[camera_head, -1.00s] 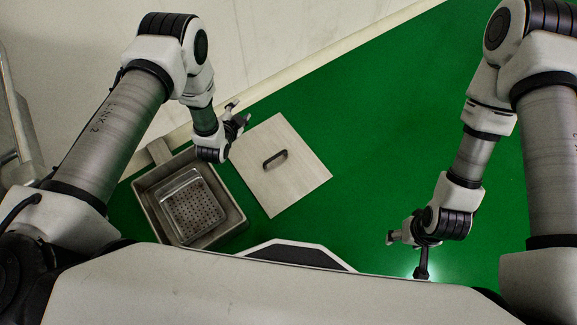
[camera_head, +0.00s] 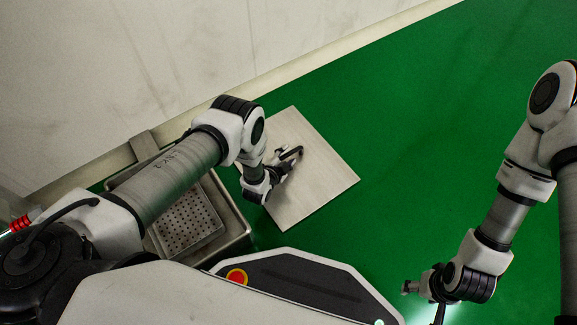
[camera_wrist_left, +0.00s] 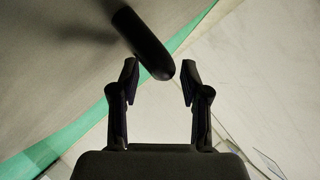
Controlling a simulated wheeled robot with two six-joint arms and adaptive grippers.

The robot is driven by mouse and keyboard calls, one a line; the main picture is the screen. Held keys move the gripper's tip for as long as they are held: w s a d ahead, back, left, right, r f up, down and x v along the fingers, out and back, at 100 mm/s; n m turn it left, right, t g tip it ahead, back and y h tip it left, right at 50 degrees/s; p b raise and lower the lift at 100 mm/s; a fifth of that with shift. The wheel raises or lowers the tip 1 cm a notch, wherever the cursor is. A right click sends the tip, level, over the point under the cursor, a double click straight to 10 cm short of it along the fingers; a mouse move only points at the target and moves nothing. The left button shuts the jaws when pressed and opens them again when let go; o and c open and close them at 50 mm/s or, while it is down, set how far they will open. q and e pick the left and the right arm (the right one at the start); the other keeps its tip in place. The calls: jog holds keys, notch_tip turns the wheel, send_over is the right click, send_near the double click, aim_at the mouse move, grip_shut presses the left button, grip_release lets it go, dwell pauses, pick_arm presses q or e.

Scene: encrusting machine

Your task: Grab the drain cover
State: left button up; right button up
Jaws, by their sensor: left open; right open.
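The drain cover (camera_head: 325,185) is a flat pale square plate on the green floor, with a black bar handle near its middle. My left gripper (camera_head: 288,165) is over the plate at the handle and hides part of it. In the left wrist view the black handle (camera_wrist_left: 145,45) reaches toward the gap between the open fingers (camera_wrist_left: 159,76), its rounded end just ahead of the tips. The grey plate (camera_wrist_left: 50,50) fills the upper left there. I see no grip on the handle. My right gripper (camera_head: 425,298) is open and empty over the floor, lower right.
A metal drain box (camera_head: 238,222) with a perforated basket (camera_head: 185,222) lies open left of the cover, partly under my left arm. A pale wall (camera_head: 200,60) runs along the back left. Green floor (camera_head: 430,130) is clear to the right.

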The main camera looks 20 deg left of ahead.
pick_arm(q)
jog(key=shift+x, duration=0.85)
jog(key=shift+r, duration=0.1)
grip_shut()
jog(key=shift+r, duration=0.1)
